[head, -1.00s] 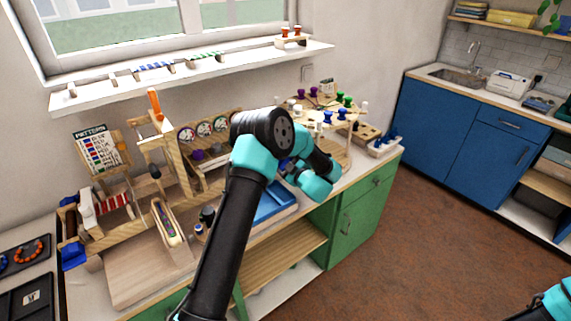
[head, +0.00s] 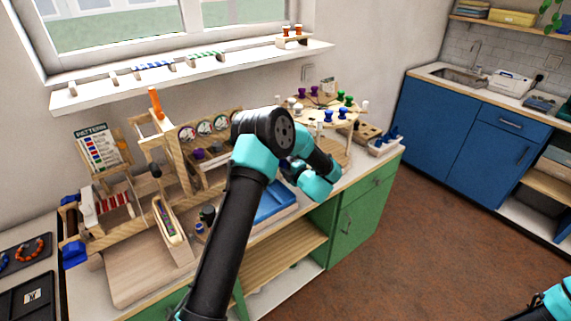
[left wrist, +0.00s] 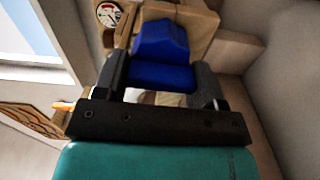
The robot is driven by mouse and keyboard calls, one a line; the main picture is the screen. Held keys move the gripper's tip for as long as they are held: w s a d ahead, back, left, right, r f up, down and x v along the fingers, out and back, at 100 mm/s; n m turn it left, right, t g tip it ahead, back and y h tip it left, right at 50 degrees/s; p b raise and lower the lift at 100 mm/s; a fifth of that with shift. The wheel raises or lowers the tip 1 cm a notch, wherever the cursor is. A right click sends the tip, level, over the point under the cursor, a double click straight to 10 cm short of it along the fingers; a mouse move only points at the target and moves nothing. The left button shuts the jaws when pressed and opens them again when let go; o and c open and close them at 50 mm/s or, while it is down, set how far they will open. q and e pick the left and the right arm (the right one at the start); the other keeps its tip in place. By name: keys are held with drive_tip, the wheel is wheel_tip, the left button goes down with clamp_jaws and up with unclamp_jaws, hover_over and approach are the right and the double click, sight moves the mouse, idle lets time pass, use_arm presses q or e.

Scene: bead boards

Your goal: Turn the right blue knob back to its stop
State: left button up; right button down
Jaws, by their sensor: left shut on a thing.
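The right blue knob (left wrist: 160,50) shows in the left wrist view, mounted in front of a pale wooden block. My left gripper (left wrist: 162,78) is shut on it, with one dark finger on each side. In the head view my left arm reaches across the bench, and its teal wrist hides most of the gripper and the knob. The knob's stop cannot be made out.
Several round dials (head: 205,128) stand on the wooden panel left of my arm. A blue tray (head: 274,205) lies below the wrist. A round peg stand (head: 325,113) is just behind it. The floor at right is clear.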

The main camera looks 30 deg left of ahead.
use_arm(q)
drive_tip(key=shift+n, duration=0.3)
drive_tip(key=o, duration=0.9)
drive_tip(key=v, duration=1.7)
drive_tip(key=shift+d, duration=0.3)
drive_tip(key=shift+a+f, duration=0.1)
